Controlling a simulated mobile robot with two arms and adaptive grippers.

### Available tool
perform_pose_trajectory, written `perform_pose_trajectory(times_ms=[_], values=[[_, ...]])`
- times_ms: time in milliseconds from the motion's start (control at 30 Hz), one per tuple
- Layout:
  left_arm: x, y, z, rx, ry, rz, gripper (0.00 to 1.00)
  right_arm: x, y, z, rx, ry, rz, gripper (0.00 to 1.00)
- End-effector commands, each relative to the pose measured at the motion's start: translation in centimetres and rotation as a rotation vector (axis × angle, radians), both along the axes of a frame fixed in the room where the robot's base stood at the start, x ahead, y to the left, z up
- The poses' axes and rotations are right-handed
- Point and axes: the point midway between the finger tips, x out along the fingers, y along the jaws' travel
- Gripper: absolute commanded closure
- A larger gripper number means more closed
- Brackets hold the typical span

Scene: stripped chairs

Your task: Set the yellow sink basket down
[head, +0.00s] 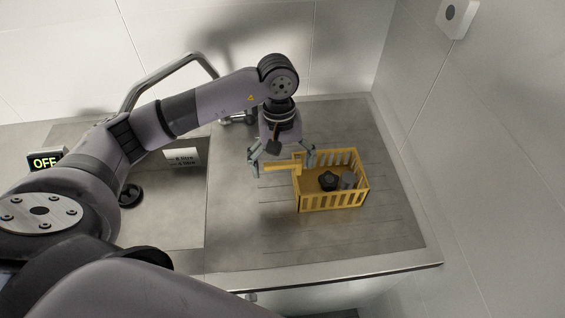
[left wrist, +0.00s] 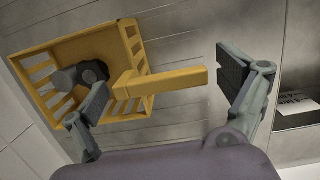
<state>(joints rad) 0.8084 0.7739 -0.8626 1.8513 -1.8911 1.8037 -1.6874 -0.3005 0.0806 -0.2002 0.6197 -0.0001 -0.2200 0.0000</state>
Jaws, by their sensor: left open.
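The yellow sink basket (head: 333,203) has slatted sides and a bar handle. It appears to stand upright on the grooved drainboard in the head view. A dark knob-like piece and a grey piece lie inside it. My left gripper (head: 283,160) is open at the handle (head: 280,166), on the basket's left side. In the left wrist view the basket (left wrist: 132,42) is at the upper left, and its handle (left wrist: 165,82) reaches between the spread fingers of my left gripper (left wrist: 160,90); gaps show on both sides. My right gripper is not in view.
The metal drainboard (head: 330,240) has free room in front of the basket. A tiled wall (head: 480,150) stands close on the right. A sign reading OFF (head: 45,161) and a small label card (head: 182,159) are at left.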

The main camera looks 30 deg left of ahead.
Motion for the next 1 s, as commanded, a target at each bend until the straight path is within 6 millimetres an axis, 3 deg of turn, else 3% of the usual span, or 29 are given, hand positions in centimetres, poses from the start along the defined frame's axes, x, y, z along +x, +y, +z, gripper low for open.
perform_pose_trajectory(times_ms=[367, 467, 700, 1000], values=[[0.1, 0.0, 0.5, -0.001, -0.003, 0.0, 0.07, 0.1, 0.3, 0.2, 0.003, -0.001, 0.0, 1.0], [0.4, 0.2, 1.8, -0.001, -0.008, 0.0, 0.07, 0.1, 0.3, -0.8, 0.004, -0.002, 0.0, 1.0], [1.0, 0.8, 7.1, 0.0, -0.009, 0.001, 0.07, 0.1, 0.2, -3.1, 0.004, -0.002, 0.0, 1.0], [1.3, 1.2, 11.4, 0.001, -0.003, 0.001, 0.07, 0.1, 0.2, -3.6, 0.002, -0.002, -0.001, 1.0]])
